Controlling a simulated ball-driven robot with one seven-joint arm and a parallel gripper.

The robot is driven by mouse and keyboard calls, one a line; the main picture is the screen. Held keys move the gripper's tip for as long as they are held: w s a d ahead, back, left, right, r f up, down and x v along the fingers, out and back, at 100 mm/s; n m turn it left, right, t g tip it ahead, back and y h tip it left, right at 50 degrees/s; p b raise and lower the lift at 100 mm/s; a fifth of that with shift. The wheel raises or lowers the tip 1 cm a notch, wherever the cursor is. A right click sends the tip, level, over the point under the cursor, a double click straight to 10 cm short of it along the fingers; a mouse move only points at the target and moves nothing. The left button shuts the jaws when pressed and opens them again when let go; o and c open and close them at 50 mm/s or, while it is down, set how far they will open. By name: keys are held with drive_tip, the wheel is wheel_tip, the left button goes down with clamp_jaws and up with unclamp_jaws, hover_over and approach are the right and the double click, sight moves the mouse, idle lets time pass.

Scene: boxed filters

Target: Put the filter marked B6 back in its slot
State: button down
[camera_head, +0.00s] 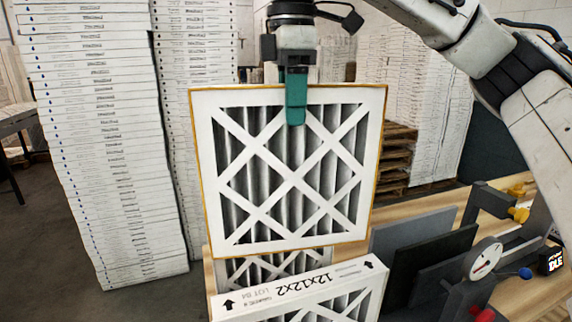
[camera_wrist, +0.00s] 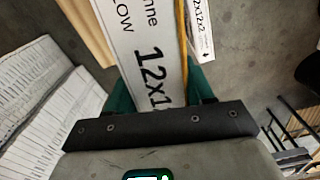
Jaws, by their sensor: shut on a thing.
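A square pleated filter (camera_head: 228,180) with a white lattice face and a yellow-brown edge hangs upright from my gripper (camera_head: 295,112), slightly tilted in the picture. The teal fingers are shut on its top edge. In the wrist view my gripper (camera_wrist: 160,92) grips the white frame of the held filter (camera_wrist: 135,30), printed "12x1…". No B6 mark is readable on it. Below it stand a filter labelled 12x12x2 (camera_head: 310,286), its lot seeming to read B4, and another filter (camera_head: 270,265) partly hidden behind that label edge. No empty slot is clearly visible.
Dark grey upright panels (camera_head: 432,265) stand right of the lower filters on a wooden table (camera_head: 535,292). A round dial gauge (camera_head: 485,261) and clamp parts are beside them. Tall stacks of white filters (camera_head: 100,130) stand behind left; pallets (camera_head: 398,160) are behind right.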

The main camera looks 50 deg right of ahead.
drive_tip(key=r+n+p, duration=0.1)
drive_tip(key=p, duration=0.1)
drive_tip(key=n+b, duration=0.1)
drive_tip(key=b, duration=0.5)
hover_over(289, 221)
drive_tip(key=w+d, duration=0.1)
drive_tip(key=d, duration=0.1)
wheel_tip(289, 221, down, 14)
drive_tip(key=shift+w+a+r, duration=0.1)
drive_tip(key=shift+w, duration=0.05)
wheel_tip(289, 221, down, 9)
drive_tip(key=b, duration=0.9)
wheel_tip(289, 221, down, 7)
drive_tip(key=b, duration=0.3)
drive_tip(key=shift+f, duration=0.3)
drive_tip(key=c, duration=0.8)
unclamp_jaws()
drive_tip(key=shift+o, duration=0.2)
